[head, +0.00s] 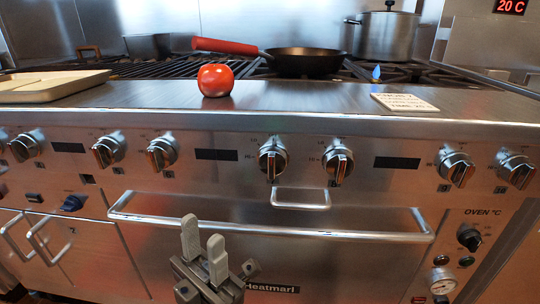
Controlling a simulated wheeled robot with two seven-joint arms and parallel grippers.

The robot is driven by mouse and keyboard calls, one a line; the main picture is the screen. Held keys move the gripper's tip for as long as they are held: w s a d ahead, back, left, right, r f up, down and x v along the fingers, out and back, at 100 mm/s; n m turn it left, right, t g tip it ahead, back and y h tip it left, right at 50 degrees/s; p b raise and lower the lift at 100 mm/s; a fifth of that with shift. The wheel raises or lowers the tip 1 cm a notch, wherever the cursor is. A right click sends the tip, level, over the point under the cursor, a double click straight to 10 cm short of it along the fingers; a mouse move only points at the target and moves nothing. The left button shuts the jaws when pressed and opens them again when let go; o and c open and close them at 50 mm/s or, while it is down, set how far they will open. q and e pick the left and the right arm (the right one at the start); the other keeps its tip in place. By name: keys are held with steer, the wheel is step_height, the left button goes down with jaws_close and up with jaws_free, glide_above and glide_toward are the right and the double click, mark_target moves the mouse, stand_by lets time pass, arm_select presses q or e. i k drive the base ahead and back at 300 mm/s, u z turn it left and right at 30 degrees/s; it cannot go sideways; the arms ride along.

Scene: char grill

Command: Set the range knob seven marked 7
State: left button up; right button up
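A row of silver range knobs runs along the steel front panel. From the left they include a knob (28,146), a pair (108,150) (162,152), a middle pair (273,160) (337,162), and a right pair (456,168) (517,172). I cannot read a 7 on any of them. My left gripper (203,236) is low in front of the oven door, below the knob row and left of the middle pair. Its two fingers point up with a gap between them, empty and touching no knob. My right gripper is not in view.
A long oven handle (270,230) and a smaller handle (300,198) stick out below the knobs.

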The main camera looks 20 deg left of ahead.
mark_target(272, 159)
steer(key=u, duration=1.75)
steer(key=k, duration=1.15)
steer(key=z, duration=1.9)
